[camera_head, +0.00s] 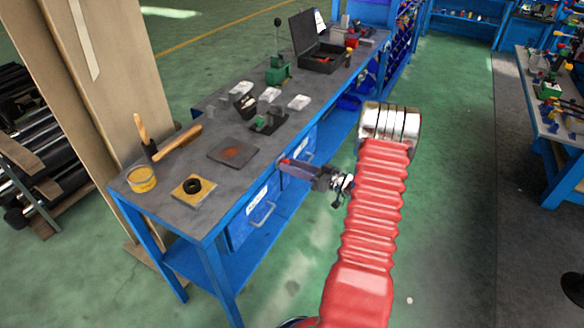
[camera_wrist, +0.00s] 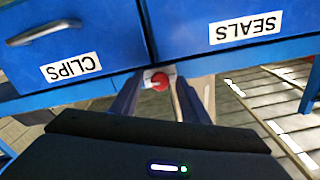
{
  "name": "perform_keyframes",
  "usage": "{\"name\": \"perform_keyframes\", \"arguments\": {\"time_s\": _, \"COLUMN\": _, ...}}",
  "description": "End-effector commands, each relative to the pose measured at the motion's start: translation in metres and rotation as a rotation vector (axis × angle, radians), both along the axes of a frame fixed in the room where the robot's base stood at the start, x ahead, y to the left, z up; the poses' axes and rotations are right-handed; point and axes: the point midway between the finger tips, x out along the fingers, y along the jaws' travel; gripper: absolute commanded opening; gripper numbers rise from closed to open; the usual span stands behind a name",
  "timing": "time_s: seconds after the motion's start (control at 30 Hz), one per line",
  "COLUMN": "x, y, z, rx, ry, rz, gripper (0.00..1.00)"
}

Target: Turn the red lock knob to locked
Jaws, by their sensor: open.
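The red lock knob (camera_wrist: 160,82) shows in the wrist view on a pale plate, on the blue strip between two drawers. My gripper (camera_wrist: 158,100) is open, with one finger to each side of the knob in that view. I cannot tell whether the fingers reach around the knob or stop short of it, and no contact is clear. The knob's pointer or lock marks are too small to read. In the head view my gripper (camera_head: 287,165) is at the workbench's drawer front, and a small red patch shows near its tips; I cannot tell whether this is the knob.
In the wrist view the labels are upside down: the CLIPS drawer (camera_wrist: 60,45) is left of the knob, the SEALS drawer (camera_wrist: 245,25) right. The blue workbench (camera_head: 215,130) holds tools, a yellow tin (camera_head: 142,180) and a black case (camera_head: 318,58).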

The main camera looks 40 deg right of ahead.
Motion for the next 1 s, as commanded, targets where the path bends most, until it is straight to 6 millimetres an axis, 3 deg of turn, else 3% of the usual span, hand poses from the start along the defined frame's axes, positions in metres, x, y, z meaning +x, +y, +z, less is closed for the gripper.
{"name": "perform_keyframes", "arguments": {"time_s": 0.17, "x": -0.016, "y": -0.007, "z": 0.000, "rx": 0.000, "ry": 0.000, "rz": -0.003, "gripper": 0.41}}
{"name": "perform_keyframes", "arguments": {"time_s": 0.73, "x": -0.107, "y": -0.038, "z": -0.001, "rx": 0.001, "ry": 0.001, "rz": -0.003, "gripper": 0.41}}
{"name": "perform_keyframes", "arguments": {"time_s": 1.0, "x": -0.127, "y": -0.045, "z": -0.001, "rx": 0.001, "ry": 0.001, "rz": 0.000, "gripper": 0.41}}
